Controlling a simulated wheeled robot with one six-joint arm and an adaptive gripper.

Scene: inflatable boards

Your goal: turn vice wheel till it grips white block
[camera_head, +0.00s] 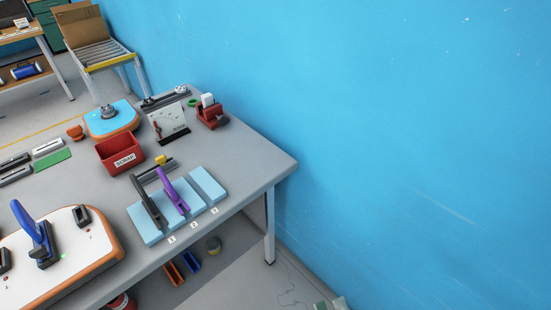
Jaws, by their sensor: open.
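A small red vice (212,116) stands on the far right part of the grey bench, close to the blue wall. A white block (207,100) stands upright at its top, between or just behind its jaws. At this size I cannot tell whether the jaws touch the block. A small green ring (192,103) lies or sits just left of the vice; I cannot tell whether it is the vice's wheel. My gripper is not in this view.
A white gauge panel (170,122), red scrap bin (119,152) and blue-topped board (112,119) stand near the vice. Light blue slotted blocks (205,188) hold black and purple tools (173,194). An orange-edged white board (85,245) bears a blue handle. The bench's right corner is clear.

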